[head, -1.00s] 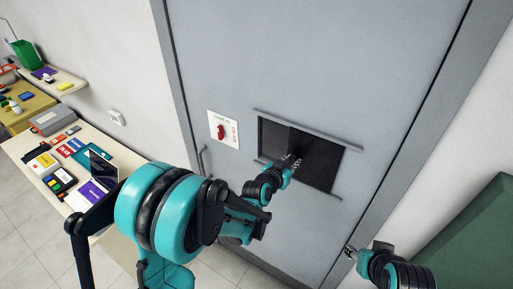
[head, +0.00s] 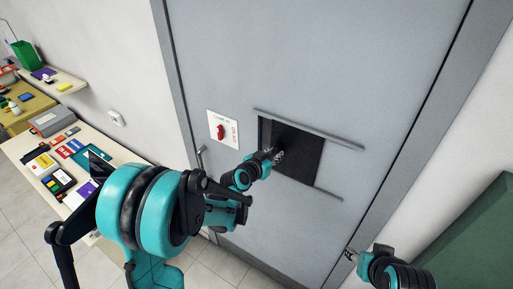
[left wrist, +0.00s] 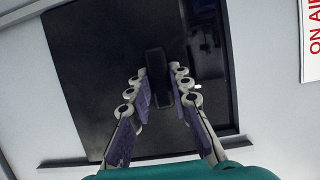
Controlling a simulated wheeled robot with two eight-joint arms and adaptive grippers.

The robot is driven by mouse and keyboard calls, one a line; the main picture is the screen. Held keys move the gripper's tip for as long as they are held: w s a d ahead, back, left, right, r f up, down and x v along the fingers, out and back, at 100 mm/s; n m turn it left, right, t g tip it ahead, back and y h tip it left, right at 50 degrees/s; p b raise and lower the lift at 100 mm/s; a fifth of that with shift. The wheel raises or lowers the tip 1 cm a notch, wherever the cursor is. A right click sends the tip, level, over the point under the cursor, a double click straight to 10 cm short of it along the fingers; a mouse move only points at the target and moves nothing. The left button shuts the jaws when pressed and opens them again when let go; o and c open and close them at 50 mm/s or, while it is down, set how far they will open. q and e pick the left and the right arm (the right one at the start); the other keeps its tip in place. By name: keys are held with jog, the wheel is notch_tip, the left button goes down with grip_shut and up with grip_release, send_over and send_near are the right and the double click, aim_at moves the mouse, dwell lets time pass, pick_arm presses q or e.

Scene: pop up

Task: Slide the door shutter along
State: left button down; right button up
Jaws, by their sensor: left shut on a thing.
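The black door shutter (head: 303,162) sits between two rails on the grey door and covers most of the window opening. A narrow strip of the opening shows at its left edge in the head view. My left gripper (head: 277,156) is at the shutter's left part. In the left wrist view the shutter (left wrist: 95,60) fills the middle, and its dark upright handle (left wrist: 155,72) stands between the fingers of my left gripper (left wrist: 158,94), which is shut on it. My right gripper (head: 350,253) hangs at the lower right, away from the shutter; its finger opening is too small to judge.
An upper rail (head: 312,130) and a lower rail (head: 328,194) extend right past the shutter. A white sign (head: 222,130) with a red shape is left of the window. A cluttered table (head: 25,158) stands at the left, and a green board (head: 470,240) at the lower right.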

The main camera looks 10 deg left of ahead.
pick_arm(q)
jog(key=shift+w+a+b, duration=0.2)
jog(key=shift+w+a, duration=0.2)
jog(key=shift+a, duration=0.8)
jog(key=shift+w+a+b, duration=0.2)
jog(key=shift+w+a, duration=0.15)
jog(key=shift+a, duration=0.85)
jog(key=shift+w+a+b, duration=0.2)
jog(key=shift+w+a, duration=0.2)
jog(key=shift+a, duration=0.8)
jog(key=c, duration=1.4)
grip_release()
jog(key=shift+c, duration=0.2)
jog(key=shift+o, duration=0.7)
jog(key=shift+s+d+r, duration=0.1)
jog(key=v, duration=1.2)
jog(key=s+d+f+n+g+b, duration=0.1)
jog(key=s+d+f+g+b, duration=0.15)
jog(key=s+f+b, duration=0.4)
jog(key=s+d+f+g+b, duration=0.1)
jog(key=s+d+f+b, duration=0.25)
jog(key=f+b, duration=0.6)
jog(key=s+a+f+n+g+y+b, duration=0.2)
jog(key=s+f+g+y+b, duration=0.1)
jog(key=s+f+b, duration=1)
notch_tip(320, 180, down, 4)
jog(key=shift+a+f+n+y, duration=0.2)
jog(key=shift+n+y, duration=0.1)
jog(key=shift+y, duration=0.4)
